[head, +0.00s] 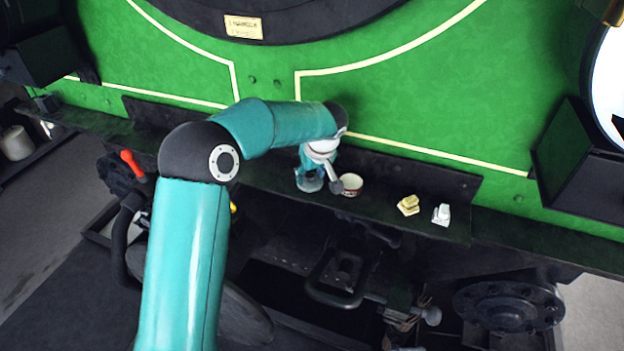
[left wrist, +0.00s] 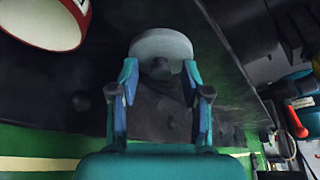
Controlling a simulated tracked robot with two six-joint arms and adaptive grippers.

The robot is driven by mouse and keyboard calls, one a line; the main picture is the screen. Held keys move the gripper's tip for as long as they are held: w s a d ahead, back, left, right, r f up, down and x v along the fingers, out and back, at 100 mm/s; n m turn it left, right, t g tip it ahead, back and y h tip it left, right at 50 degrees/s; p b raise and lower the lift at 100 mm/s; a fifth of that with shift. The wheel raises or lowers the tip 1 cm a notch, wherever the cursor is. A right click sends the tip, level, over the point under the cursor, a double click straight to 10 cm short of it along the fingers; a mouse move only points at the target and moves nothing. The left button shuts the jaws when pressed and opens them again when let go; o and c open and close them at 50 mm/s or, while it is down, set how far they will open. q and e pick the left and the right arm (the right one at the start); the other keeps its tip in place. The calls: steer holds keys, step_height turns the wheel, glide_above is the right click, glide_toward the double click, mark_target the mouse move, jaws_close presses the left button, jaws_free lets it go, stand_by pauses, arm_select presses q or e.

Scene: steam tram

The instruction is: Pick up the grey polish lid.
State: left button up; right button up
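The grey polish lid (left wrist: 160,45) is a pale round disc at the tips of my left gripper's fingers in the left wrist view. In the head view the lid (head: 309,184) shows as a small grey disc at the dark shelf, partly hidden by the gripper. My left gripper (head: 318,174) points down at it. Its two fingers (left wrist: 160,72) are spread about the lid's width, one at each side, and overlap its edges. I cannot tell whether they press on it. My right gripper is not in view.
An open white-and-red tin (head: 351,185) stands just right of the gripper; it also shows in the left wrist view (left wrist: 45,25). Farther right lie a yellowish block (head: 408,205) and a white item (head: 441,214). The green tram front (head: 430,110) rises behind the narrow shelf.

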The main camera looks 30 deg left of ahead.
arm_select(q)
steer(key=c, duration=0.5)
